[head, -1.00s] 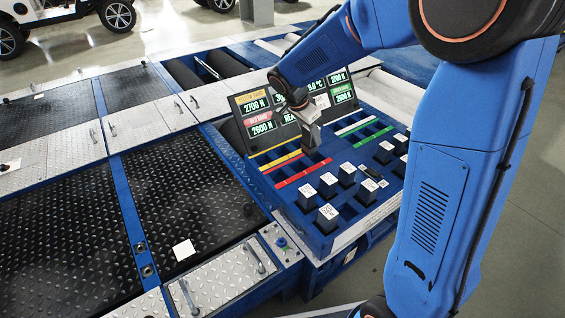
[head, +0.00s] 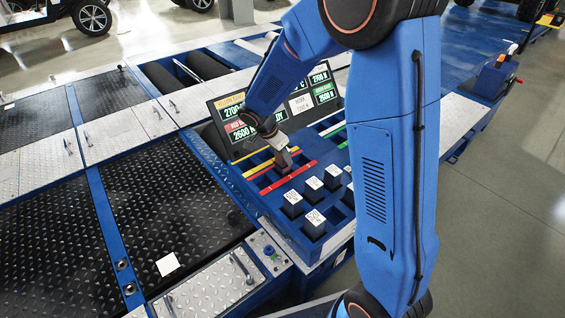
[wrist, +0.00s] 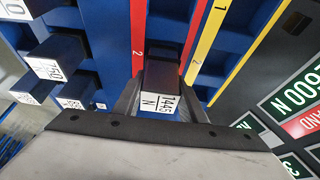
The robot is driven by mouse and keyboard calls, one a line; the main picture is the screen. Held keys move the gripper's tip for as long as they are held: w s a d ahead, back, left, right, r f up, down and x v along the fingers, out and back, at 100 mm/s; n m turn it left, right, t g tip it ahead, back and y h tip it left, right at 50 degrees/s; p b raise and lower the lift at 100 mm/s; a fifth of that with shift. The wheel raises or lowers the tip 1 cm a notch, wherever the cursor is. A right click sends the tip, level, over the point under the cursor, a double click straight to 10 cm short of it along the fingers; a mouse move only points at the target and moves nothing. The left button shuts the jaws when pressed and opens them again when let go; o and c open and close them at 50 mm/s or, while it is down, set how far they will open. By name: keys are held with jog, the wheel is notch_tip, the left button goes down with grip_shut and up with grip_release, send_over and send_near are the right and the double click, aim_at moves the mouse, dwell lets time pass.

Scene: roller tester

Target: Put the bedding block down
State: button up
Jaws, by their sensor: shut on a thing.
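My gripper (head: 281,148) is shut on a dark block (head: 284,162), held between its two fingers. In the wrist view the block (wrist: 161,77) has a white label reading 1445 N, and my gripper (wrist: 160,108) grips its sides.
Several dark blocks with white labels, one a block (head: 314,224) at the front, stand in the tray's near part. A display panel (head: 232,120) rises behind the slots. Black tread plates (head: 165,200) lie to the left.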

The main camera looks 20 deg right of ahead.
aim_at(283, 162)
jog(key=shift+f, duration=1.5)
jog(key=shift+f, duration=0.1)
